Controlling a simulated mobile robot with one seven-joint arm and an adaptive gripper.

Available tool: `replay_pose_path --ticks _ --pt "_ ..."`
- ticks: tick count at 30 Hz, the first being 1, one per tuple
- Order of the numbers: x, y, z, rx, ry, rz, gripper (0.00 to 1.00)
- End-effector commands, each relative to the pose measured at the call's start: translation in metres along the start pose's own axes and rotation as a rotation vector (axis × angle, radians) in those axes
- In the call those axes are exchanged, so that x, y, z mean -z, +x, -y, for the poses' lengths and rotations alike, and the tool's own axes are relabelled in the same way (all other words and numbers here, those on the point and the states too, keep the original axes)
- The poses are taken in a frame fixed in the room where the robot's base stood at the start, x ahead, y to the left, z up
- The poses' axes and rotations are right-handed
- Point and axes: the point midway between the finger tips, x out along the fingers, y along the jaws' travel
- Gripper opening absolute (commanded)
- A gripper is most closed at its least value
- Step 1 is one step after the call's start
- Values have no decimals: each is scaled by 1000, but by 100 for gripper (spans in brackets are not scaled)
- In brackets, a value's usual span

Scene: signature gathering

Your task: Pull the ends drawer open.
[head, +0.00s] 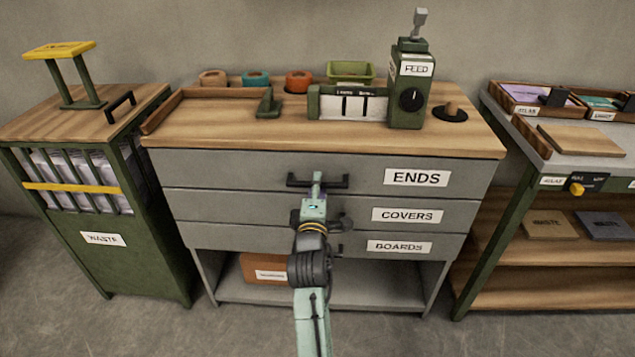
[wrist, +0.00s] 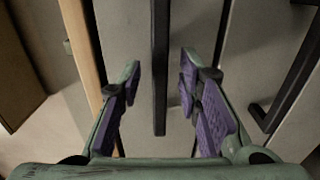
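The ends drawer (head: 255,170) is the top grey drawer of the middle cabinet, labelled ENDS (head: 417,177). Its front looks flush with the drawers below, so it appears shut. Its dark bar handle (head: 338,182) runs sideways across the front. My gripper (head: 317,180) is at the middle of this handle in the head view and hides part of it. In the wrist view my gripper (wrist: 160,75) is open, with purple-padded fingers on either side of the dark handle bar (wrist: 160,50). Gaps show between the bar and both fingers.
Below are the covers drawer (head: 230,205) and the boards drawer (head: 230,238), with dark handles partly behind my arm. The wooden countertop (head: 230,122) overhangs above. A green waste bin (head: 135,265) stands left and a shelf table (head: 490,205) right. Floor shows in front.

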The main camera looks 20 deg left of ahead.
Motion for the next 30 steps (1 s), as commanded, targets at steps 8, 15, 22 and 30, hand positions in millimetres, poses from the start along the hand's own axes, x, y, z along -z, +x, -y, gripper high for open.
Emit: replay_pose_path --ticks 8,15,22,30 --pt "0 13 0 1 1 0 32" --pt "0 12 0 0 1 0 27" --pt "0 12 0 0 1 0 12" --pt "0 12 0 0 1 0 0"
